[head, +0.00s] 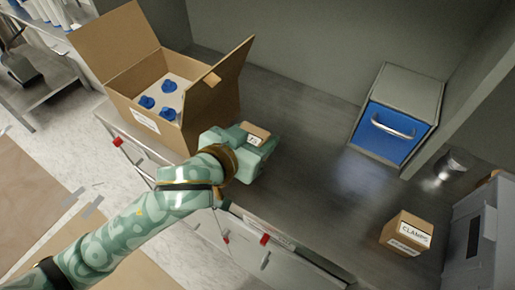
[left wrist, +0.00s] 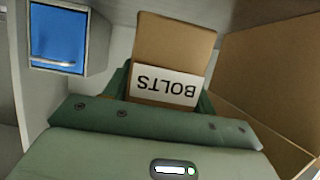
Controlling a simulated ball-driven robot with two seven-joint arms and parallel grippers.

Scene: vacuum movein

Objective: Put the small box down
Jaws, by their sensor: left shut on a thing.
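The small cardboard box (head: 256,132) is in my left gripper (head: 252,141), over the grey work surface, just right of the large open carton. In the left wrist view the small box (left wrist: 174,48) shows a white label reading BOLTS, upside down, between the green fingers. My left gripper is shut on it. I cannot tell whether the box's underside touches the surface; the gripper hides it. My right gripper is not in view.
A large open carton (head: 150,112) holds blue-capped items. A blue-fronted drawer cabinet (head: 388,128) stands at the back right, and a CLAMPS box (head: 406,233) at the right. A metal cylinder (head: 449,166) and grey case (head: 474,240) stand nearby. The grey surface (head: 310,170) is clear in the middle.

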